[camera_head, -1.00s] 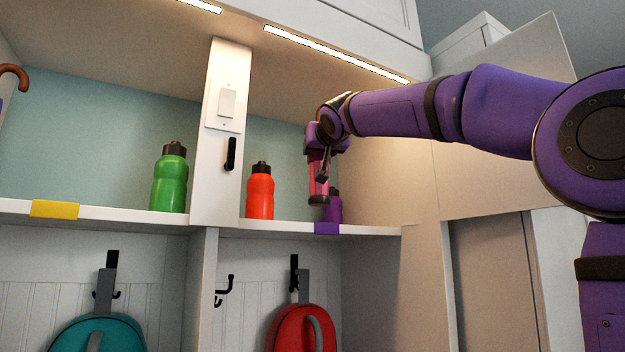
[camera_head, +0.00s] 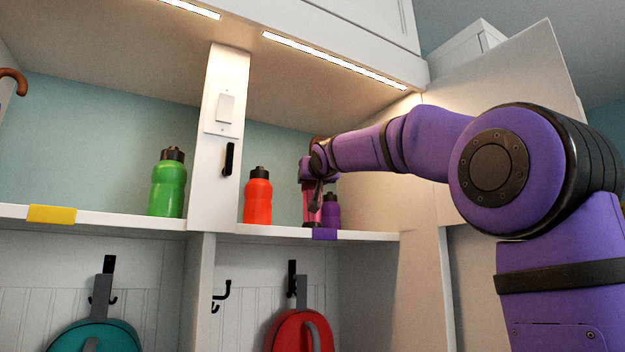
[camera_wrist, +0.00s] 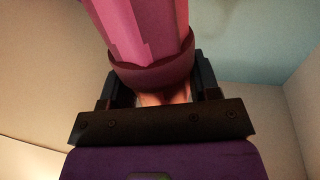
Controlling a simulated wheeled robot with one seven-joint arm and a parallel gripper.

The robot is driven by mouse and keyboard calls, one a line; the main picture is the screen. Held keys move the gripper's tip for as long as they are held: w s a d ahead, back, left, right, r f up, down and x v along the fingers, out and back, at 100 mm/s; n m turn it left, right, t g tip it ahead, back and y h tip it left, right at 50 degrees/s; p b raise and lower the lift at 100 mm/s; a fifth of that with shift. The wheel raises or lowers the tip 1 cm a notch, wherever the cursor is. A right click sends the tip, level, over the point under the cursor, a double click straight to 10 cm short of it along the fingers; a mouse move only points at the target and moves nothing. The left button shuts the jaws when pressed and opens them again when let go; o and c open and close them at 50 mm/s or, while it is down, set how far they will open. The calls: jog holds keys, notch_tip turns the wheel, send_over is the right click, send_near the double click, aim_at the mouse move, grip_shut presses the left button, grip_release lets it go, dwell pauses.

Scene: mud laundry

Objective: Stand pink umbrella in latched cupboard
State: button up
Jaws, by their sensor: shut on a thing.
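The pink umbrella (camera_head: 312,205) is folded, roughly upright, with a dark end at the bottom. It fills the upper middle of the wrist view (camera_wrist: 140,30). My gripper (camera_head: 312,184) is shut on it; the two dark jaws flank it in the wrist view (camera_wrist: 158,88). The umbrella is at the purple-labelled right bay of the lit cupboard (camera_head: 275,230), just left of a purple bottle (camera_head: 332,211). I cannot tell whether its lower end touches the shelf. A large pale panel (camera_head: 510,110), perhaps the open cupboard door, stands right of the bay. No latch is clearly visible.
An orange bottle (camera_head: 257,197) stands left in the same bay, a green bottle (camera_head: 168,184) beyond the white divider (camera_head: 218,175). A curved brown handle (camera_head: 14,80) shows at the far left. Teal (camera_head: 98,338) and red (camera_head: 300,332) bags hang below. Free shelf lies between orange bottle and umbrella.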

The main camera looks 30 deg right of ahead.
jog(key=shift+f, duration=0.25)
jog(key=o, duration=1.1)
jog(key=shift+c, duration=0.2)
jog(key=shift+s+a, duration=0.1)
jog(key=shift+s, duration=0.45)
jog(key=v, duration=1.1)
jog(key=shift+a, duration=0.1)
